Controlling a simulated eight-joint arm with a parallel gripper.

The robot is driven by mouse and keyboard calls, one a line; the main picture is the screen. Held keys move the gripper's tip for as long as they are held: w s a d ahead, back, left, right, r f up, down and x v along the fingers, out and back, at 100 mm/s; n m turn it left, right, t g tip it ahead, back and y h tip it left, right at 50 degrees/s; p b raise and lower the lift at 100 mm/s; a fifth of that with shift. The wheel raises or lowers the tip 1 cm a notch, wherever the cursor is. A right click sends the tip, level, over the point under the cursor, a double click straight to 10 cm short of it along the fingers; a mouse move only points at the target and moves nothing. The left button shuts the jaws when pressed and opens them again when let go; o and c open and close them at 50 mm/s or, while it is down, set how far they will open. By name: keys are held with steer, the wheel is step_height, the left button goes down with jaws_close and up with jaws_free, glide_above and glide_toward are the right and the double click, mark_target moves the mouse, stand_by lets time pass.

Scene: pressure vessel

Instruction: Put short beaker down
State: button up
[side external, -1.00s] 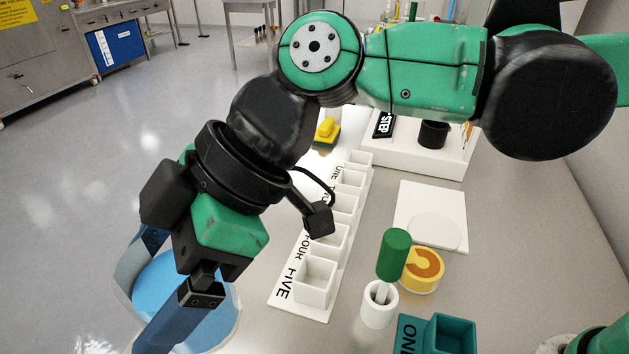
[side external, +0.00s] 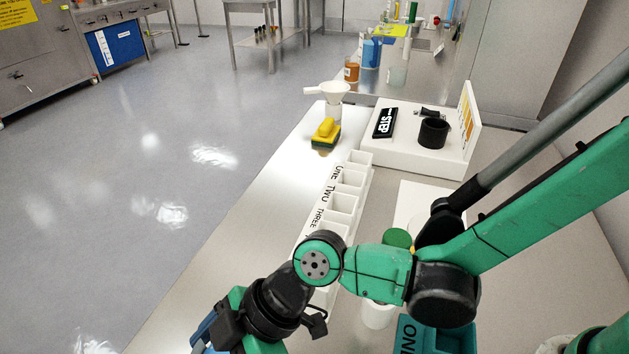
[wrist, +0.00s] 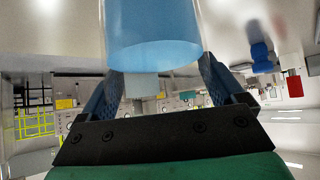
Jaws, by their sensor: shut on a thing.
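The short beaker (wrist: 153,38), clear with blue liquid in it, shows at the top of the wrist view between the two blue fingers. My gripper (wrist: 157,72) is shut on it. In the side view my gripper is at the lower left, mostly cut off by the bottom edge, with only a bit of blue finger showing. The beaker cannot be made out there, and whether it touches a surface cannot be told.
The white bench (side external: 250,225) has a numbered row of white holders (side external: 345,200), partly behind my arm. A teal box (side external: 408,338) and white cup (side external: 378,314) stand at the front. A sponge (side external: 326,134), a funnel (side external: 334,97) and a white stand (side external: 400,155) are farther back.

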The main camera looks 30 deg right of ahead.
steer(key=shift+f, duration=0.35)
steer(key=shift+f, duration=0.1)
steer(key=o, duration=1)
steer(key=shift+r, duration=0.2)
steer(key=shift+v, duration=3.75)
